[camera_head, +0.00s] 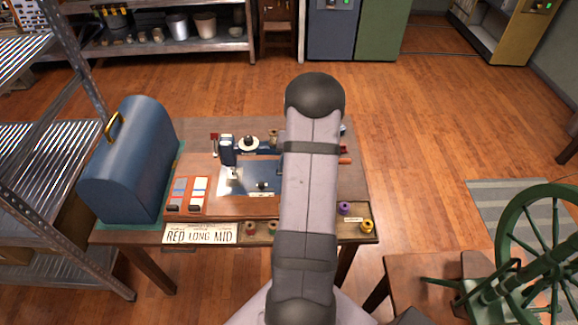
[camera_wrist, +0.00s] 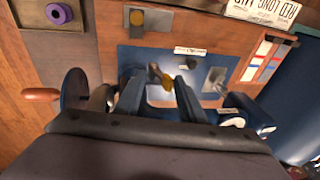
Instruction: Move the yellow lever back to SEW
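In the wrist view the scene is upside down. The yellow lever (camera_wrist: 165,83) shows near the middle, between my gripper's two fingertips. My gripper (camera_wrist: 158,88) looks open, one finger on each side of the lever; I cannot tell whether either touches it. The gripper is hidden in the head view. A small white label (camera_wrist: 190,51) lies on the blue plate, its lettering too small to read.
A blue domed case (camera_head: 128,165) stands left on the table. A plate reading RED LONG MID (camera_head: 200,234) is at the front edge, beside colour cards (camera_head: 179,194). Purple (camera_head: 345,208) and yellow (camera_head: 366,226) spools are right. A handwheel (camera_wrist: 75,90) is close to the gripper.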

